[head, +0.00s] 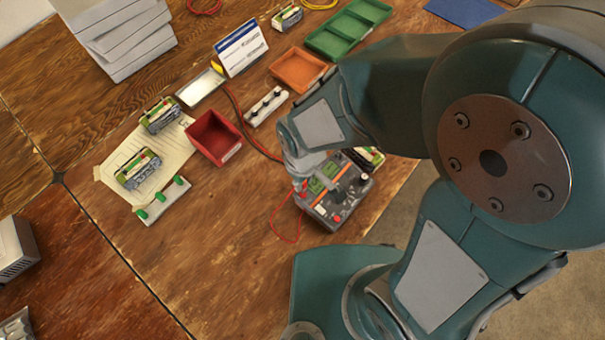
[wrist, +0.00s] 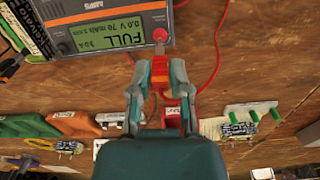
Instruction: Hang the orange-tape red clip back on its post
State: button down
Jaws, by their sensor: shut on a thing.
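My gripper (wrist: 160,70) is shut on a small red-orange clip (wrist: 160,72), held in front of the charger. In the head view my gripper (head: 300,185) is beside the charger's left edge, and the clip is hard to make out. The grey charger (head: 350,185) has an orange stripe; its green display (wrist: 105,35) reads FULL. A red plug (wrist: 160,35) sits in its corner, with red leads near it. A white strip with black posts (head: 266,105) and one with green posts (head: 160,200) lie on the bench. I cannot tell which post matches the tape.
A red bin (head: 214,137) stands between the two post strips. An orange tray (head: 297,70) and green tray (head: 347,27) lie behind. A red lead (head: 240,115) runs across the wood.

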jog(key=shift+f, duration=1.2)
jog(key=shift+f, duration=0.1)
dwell(1.2)
jog(key=c, duration=0.5)
grip_release()
jog(key=shift+o, duration=1)
jog(key=shift+r, duration=3.75)
